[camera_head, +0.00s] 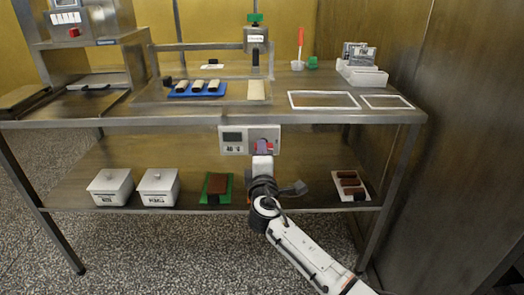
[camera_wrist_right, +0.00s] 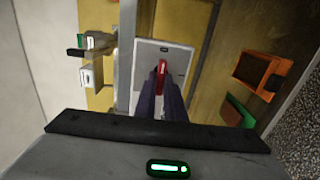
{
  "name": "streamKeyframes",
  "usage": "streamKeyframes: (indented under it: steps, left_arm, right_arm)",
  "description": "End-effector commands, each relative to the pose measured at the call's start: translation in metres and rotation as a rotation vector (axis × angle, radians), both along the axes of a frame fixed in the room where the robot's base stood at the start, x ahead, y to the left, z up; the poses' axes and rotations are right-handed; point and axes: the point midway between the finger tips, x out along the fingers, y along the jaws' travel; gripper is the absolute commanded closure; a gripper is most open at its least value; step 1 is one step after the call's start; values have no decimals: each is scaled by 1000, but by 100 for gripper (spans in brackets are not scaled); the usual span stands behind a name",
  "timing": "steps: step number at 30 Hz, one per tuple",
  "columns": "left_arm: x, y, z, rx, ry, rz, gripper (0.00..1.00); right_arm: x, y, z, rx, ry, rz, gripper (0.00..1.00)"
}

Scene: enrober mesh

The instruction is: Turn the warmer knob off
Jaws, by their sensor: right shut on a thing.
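The warmer's control panel (camera_head: 235,140) is a light grey box under the front edge of the tabletop, with a dark display on its left half. The red warmer knob (camera_wrist_right: 162,69) shows in the right wrist view between my fingertips, on the light panel face (camera_wrist_right: 178,50). In the head view, only a bit of red shows beside my right gripper (camera_head: 263,148). My right gripper is shut on the knob, with the fingers pointing straight at the panel. The fingers hide the lower part of the knob. My left gripper is not in view.
On the lower shelf stand two white lidded boxes (camera_head: 158,187), a brown block on a green mat (camera_head: 230,186), and a white tray of brown bars (camera_head: 338,190). The tabletop above holds a blue tray (camera_head: 175,92) with pale bars. The tabletop edge runs just above the panel.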

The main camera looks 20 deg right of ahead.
Motion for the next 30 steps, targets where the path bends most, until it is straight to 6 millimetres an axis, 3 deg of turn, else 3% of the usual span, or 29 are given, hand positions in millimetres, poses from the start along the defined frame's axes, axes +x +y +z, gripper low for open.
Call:
streamKeyframes:
  steps: [3, 4, 7, 19, 30]
  left_arm:
    - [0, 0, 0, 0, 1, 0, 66]
    - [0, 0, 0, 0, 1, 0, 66]
    - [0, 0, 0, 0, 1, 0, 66]
    - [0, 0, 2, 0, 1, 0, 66]
    - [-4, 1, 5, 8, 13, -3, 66]
  right_arm:
    - [0, 0, -1, -5, 1, 1, 100]
    - [0, 0, -1, -5, 1, 1, 87]
    - [0, 0, -1, -4, 1, 1, 72]
    - [-8, 2, 0, 0, 1, 1, 72]
    - [-73, 21, 0, 1, 2, 2, 72]
